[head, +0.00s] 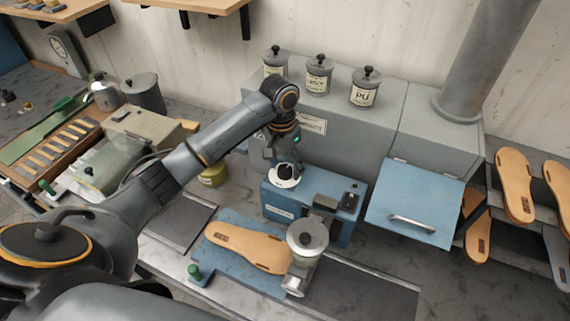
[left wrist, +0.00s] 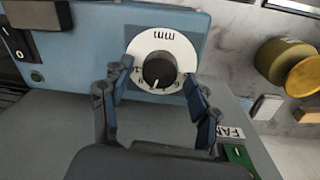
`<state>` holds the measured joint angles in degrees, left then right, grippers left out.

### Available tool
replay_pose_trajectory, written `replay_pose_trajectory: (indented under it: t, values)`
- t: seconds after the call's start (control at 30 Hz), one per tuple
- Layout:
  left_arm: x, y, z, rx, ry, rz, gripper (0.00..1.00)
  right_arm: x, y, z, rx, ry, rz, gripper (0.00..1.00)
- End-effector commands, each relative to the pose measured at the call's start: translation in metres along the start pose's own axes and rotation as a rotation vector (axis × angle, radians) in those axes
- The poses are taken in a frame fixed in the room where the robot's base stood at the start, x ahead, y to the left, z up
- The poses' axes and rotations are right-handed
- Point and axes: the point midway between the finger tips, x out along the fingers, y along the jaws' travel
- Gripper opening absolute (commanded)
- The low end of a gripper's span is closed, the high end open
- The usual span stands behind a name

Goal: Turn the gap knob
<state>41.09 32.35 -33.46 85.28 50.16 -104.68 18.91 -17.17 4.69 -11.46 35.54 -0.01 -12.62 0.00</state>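The gap knob (left wrist: 159,73) is a black round knob on a white dial (left wrist: 150,42) marked with numbers and "mm". It sits on top of the blue machine (head: 272,196), where the knob (head: 285,171) shows in the head view just below my left gripper (head: 284,158). In the left wrist view my left gripper (left wrist: 158,78) is open, one finger on each side of the knob. Gaps show between the fingers and the knob in that picture, and I cannot tell how far above the dial the fingertips are. My right gripper is not in view.
A grey cabinet (head: 330,150) with labelled jars stands behind the blue machine. A blue hatch (head: 415,205) is to the right. A tan sole (head: 245,247) and a lidded metal pot (head: 308,237) are in front. A yellow tin (head: 212,174) stands left.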

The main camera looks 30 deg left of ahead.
Motion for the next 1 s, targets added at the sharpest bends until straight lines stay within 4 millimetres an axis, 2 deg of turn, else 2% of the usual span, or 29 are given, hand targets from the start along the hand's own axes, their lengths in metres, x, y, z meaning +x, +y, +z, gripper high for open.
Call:
replay_pose_trajectory:
  t: [0.27, 0.37, 0.73, 0.87, 1.0]
  values:
    - [-0.006, 0.0, -0.001, 0.001, 0.003, 0.0, 0.61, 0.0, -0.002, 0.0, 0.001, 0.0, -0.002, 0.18]
    - [-0.019, 0.0, -0.001, 0.001, 0.005, 0.0, 0.61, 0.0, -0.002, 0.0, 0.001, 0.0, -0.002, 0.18]
    - [-0.096, -0.001, -0.001, 0.0, 0.004, -0.003, 0.61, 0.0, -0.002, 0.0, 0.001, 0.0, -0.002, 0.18]
    - [-0.112, -0.001, -0.001, 0.0, 0.004, -0.003, 0.61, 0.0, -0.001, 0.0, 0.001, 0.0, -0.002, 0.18]
    - [-0.119, -0.001, 0.0, 0.001, 0.001, 0.0, 0.61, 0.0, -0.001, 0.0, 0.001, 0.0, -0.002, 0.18]
